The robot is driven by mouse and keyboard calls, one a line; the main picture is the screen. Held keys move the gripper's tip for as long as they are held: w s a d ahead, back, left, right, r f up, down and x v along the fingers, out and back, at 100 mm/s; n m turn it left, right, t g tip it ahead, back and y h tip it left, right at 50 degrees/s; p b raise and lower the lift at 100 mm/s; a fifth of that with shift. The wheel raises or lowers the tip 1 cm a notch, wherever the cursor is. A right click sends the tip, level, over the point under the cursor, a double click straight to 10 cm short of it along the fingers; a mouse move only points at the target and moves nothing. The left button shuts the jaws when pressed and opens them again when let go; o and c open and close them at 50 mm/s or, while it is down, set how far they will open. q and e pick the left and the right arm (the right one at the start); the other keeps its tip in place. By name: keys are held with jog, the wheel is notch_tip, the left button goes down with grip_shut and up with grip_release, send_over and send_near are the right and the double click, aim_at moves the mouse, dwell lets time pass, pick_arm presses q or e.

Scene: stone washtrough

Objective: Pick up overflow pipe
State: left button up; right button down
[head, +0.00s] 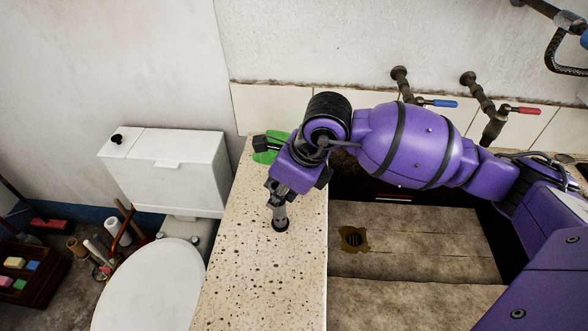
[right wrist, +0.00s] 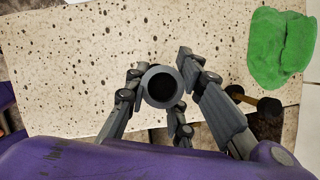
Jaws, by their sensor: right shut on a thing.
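The overflow pipe (right wrist: 161,88) is a grey tube, seen end-on with its dark round opening between my fingers in the right wrist view. In the head view its lower end (head: 280,225) shows below the fingers, over the speckled stone ledge (head: 245,275). My right gripper (head: 278,207) points down and is shut on the pipe; its fingers (right wrist: 163,95) close around it from several sides. Whether the pipe touches the ledge cannot be told. My left gripper is not in view.
A green cloth (head: 266,148) lies on the ledge behind my right gripper. Taps with blue (head: 443,103) and red handles are on the wall. A toilet (head: 155,285) stands left. The front ledge is clear.

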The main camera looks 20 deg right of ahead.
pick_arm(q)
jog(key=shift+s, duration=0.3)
